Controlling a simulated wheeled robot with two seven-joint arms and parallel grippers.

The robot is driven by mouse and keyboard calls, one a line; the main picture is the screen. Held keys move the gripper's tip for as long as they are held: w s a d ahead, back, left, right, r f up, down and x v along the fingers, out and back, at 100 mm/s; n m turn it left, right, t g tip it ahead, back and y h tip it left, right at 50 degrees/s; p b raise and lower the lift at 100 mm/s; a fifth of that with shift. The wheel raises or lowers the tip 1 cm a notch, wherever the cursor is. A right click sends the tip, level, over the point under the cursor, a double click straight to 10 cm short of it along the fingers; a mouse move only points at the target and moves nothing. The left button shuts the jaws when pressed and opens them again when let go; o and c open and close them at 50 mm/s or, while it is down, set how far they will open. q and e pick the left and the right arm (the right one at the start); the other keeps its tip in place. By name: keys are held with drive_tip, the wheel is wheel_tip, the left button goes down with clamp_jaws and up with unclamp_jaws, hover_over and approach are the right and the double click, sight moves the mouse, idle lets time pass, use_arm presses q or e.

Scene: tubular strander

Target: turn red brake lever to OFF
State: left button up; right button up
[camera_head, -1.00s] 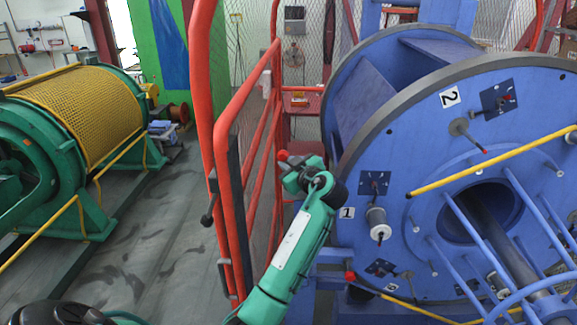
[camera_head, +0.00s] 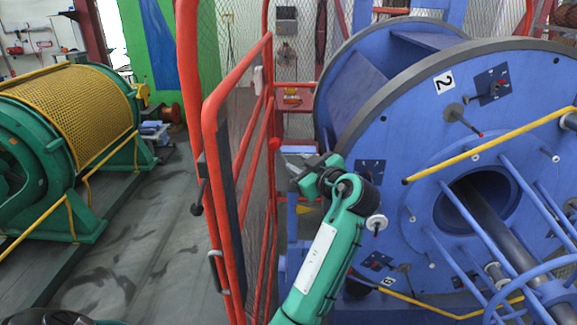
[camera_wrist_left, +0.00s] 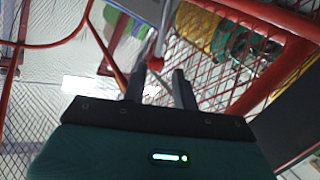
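The brake lever's red ball knob (camera_head: 274,144) shows in the head view between the red gate and the blue machine. The red knob (camera_wrist_left: 156,64) also shows in the wrist view, just beyond the fingertips and roughly in line with the gap between them. A grey rod seems to run up from it. My left gripper (camera_head: 291,170) is just right of and below the knob in the head view. In the wrist view its two dark fingers (camera_wrist_left: 160,80) stand apart with nothing between them. No OFF mark is legible. My right gripper is out of view.
The red mesh gate (camera_head: 222,130) stands close on the left of my left arm. The large blue strander wheel (camera_head: 420,130) is close on the right. A green machine with a yellow mesh drum (camera_head: 75,110) stands far left, with open floor (camera_head: 150,250) before it.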

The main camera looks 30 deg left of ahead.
use_arm(q)
drive_tip(key=shift+b+v, duration=0.35)
drive_tip(key=shift+v, duration=1.25)
drive_tip(key=shift+a, duration=0.1)
